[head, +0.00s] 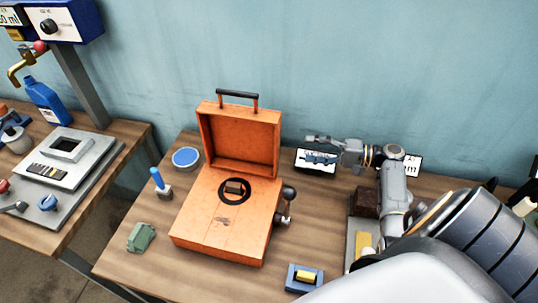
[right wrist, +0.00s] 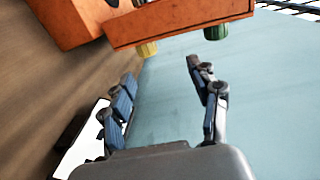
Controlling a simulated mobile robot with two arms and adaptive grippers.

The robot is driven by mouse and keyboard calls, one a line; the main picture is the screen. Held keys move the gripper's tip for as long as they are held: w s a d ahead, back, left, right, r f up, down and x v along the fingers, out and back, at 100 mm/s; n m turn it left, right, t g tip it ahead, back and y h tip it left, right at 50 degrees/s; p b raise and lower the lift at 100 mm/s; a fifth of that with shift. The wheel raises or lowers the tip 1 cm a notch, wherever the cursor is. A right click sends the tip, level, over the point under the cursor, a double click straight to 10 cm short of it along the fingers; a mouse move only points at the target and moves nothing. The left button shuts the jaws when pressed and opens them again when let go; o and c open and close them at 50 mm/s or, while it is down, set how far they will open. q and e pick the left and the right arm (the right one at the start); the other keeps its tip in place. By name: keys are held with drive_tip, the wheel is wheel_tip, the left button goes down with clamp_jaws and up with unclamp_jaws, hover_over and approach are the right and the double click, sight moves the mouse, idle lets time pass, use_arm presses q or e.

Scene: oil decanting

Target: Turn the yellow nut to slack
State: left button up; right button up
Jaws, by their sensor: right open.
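The right wrist view shows a small yellow knob (right wrist: 147,49), which looks like the yellow nut, at the edge of the orange case (right wrist: 180,22). I cannot make it out on the case (head: 222,222) in the head view. A green knob (right wrist: 217,31) sits further right along the same edge. My right gripper (head: 312,148) is open and empty, behind and right of the case's raised lid, with its fingers pointing left. In the right wrist view its fingertips (right wrist: 162,72) are apart, short of the yellow knob. My left gripper is not in view.
Dark fittings (head: 287,205) stick out from the case's right side. A blue holder with a yellow block (head: 306,275) lies at the front. A blue-topped round tin (head: 186,157) and a blue-handled tool (head: 158,181) stand left of the case. The wall is close behind.

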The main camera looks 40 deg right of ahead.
use_arm(q)
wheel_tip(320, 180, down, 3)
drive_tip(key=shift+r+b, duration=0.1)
drive_tip(key=shift+b, duration=0.85)
use_arm(e)
drive_tip(key=f+x, duration=0.1)
drive_tip(key=x, duration=0.3)
drive_tip(key=f+x, duration=0.1)
drive_tip(key=x, duration=0.9)
drive_tip(key=shift+w+d+f, duration=0.15)
drive_tip(key=shift+d+f, duration=0.05)
drive_tip(key=shift+f, duration=0.25)
